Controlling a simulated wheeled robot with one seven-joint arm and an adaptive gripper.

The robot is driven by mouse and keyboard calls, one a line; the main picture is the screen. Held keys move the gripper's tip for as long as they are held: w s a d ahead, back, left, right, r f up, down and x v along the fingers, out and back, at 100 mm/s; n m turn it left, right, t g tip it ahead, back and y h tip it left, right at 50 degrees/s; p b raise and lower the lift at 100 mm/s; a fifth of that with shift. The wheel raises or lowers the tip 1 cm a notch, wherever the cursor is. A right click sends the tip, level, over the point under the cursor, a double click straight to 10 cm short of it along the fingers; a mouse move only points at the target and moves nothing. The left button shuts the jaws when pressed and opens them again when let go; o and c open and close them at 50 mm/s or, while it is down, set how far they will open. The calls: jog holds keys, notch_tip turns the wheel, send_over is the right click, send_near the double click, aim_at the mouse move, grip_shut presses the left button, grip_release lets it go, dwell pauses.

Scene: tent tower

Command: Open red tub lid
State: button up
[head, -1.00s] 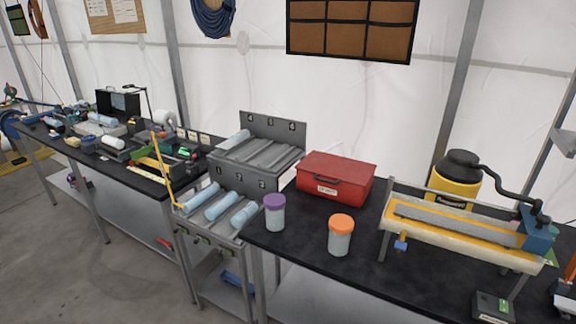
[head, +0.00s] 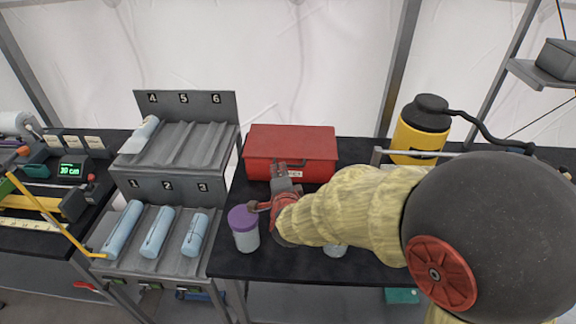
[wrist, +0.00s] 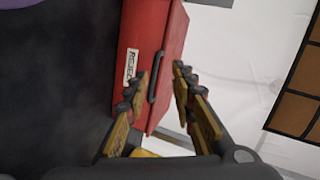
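The red tub (head: 308,145) stands on the black table top with its lid down, a handle and white label on its front. In the wrist view the red tub (wrist: 140,35) is turned on its side, and its dark handle (wrist: 158,78) appears between my fingers. My gripper (head: 266,186) is in front of the tub, close to its front face. In the wrist view my gripper (wrist: 160,76) has its fingers apart with nothing held. I cannot tell whether a finger touches the handle.
A purple-lidded jar (head: 243,229) stands close to my gripper. Another jar (head: 336,250) is mostly hidden under my arm. A grey rack (head: 180,155) with blue rolls is to the left. A yellow container (head: 420,130) with a black top stands behind my arm.

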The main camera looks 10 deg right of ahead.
aim_at(289, 166)
jog(key=w+d+f+m+h, duration=0.1)
jog(key=w, duration=0.1)
jog(key=w+d+f+m+h+b, duration=0.1)
jog(key=w+d+f, duration=0.1)
jog(key=w, duration=0.1)
jog(key=w+d+f+m+t, duration=0.1)
jog(key=w+d+m, duration=0.1)
jog(key=w, duration=0.1)
jog(key=shift+w+f+h+b, duration=0.15)
jog(key=shift+f+h+b, duration=0.05)
jog(key=shift+h+b, duration=0.2)
jog(key=shift+c, duration=1.1)
jog(key=c, duration=0.4)
grip_shut()
